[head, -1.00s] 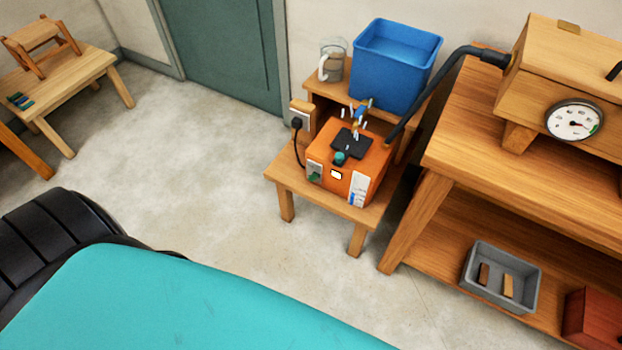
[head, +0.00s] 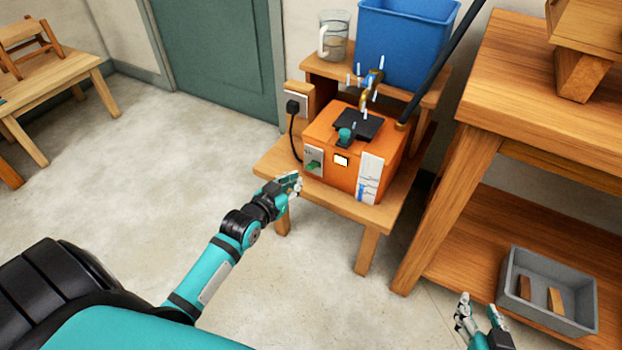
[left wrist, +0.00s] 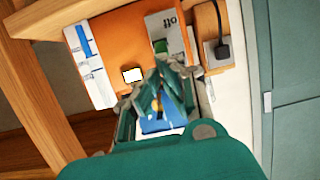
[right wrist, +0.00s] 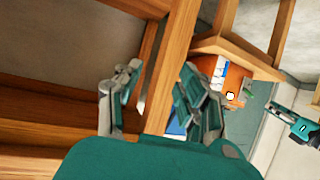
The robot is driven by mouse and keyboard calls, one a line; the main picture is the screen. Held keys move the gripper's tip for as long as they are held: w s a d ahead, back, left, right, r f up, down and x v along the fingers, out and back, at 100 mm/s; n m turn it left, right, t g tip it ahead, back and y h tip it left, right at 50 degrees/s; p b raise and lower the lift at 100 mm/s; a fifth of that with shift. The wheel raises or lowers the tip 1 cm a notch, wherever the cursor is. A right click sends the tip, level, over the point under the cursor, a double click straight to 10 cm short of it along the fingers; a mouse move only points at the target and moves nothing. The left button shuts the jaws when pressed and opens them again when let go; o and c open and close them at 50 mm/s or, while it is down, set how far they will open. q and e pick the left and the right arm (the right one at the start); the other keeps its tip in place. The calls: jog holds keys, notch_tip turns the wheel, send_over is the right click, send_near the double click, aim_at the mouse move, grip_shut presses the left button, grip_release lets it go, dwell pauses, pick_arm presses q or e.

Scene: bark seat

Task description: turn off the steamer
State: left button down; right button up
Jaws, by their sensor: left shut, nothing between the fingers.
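The steamer is an orange box (head: 325,133) on a low wooden table. Its front has a green switch (head: 313,166) on a grey plate at the left and a lit window (head: 341,161). My left gripper (head: 297,183) is shut and empty, just in front of and below the switch. In the left wrist view its closed fingertips (left wrist: 162,70) are just below the switch (left wrist: 160,46); whether they touch the box is unclear. "Off" lettering shows on the plate (left wrist: 172,22). My right gripper (head: 480,308) is open and empty near the bench, well away from the steamer (right wrist: 212,68).
A blue tank (head: 400,45) with a brass tap (head: 370,85) and a glass jug (head: 334,38) stand behind the steamer. A wooden bench (head: 500,95) is at the right, with a grey bin (head: 548,308) on its lower shelf.

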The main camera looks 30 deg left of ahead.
aim_at(321, 141)
pick_arm(q)
jog(key=shift+t, duration=0.9)
jog(key=r, duration=0.1)
jog(key=r+b, duration=0.1)
jog(key=r, duration=0.3)
jog(key=shift+w+r+b, duration=0.25)
jog(key=shift+w+b, duration=0.1)
jog(key=shift+b, duration=0.05)
pick_arm(e)
jog(key=shift+t, duration=0.7)
jog(key=r, duration=0.5)
jog(key=shift+s+r, duration=0.2)
jog(key=shift+s, duration=0.2)
